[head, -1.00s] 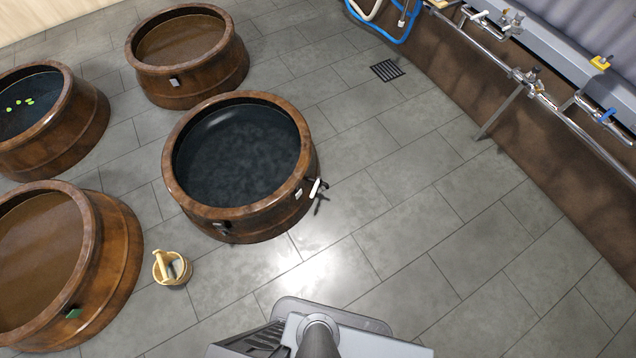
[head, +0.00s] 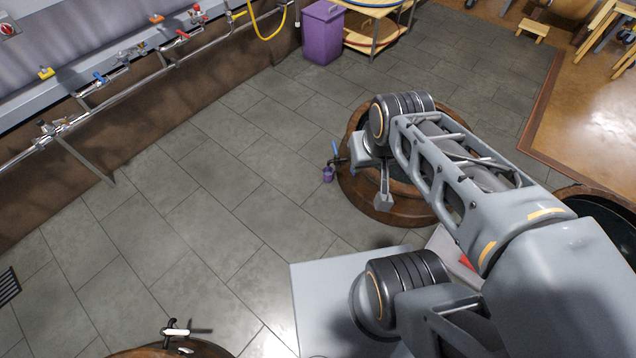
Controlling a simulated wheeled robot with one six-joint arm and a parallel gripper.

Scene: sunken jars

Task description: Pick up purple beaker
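A small purple beaker (head: 328,174) shows in the head view just left of a brown jar (head: 405,213). It is below a tap with a blue handle (head: 337,150); I cannot tell whether it hangs there or stands on the floor. My arm reaches over this jar and hides most of it. My gripper (head: 383,203) points down in front of the jar, to the right of the beaker and apart from it in the picture. The gripper is small and its fingers are not clear.
A purple bin (head: 323,32) stands at the back beside a wooden shelf (head: 378,44). A pipe with several valves (head: 130,65) runs along the left wall. Another jar's rim (head: 170,350) with a white tap is at the bottom. The tiled floor left of the beaker is clear.

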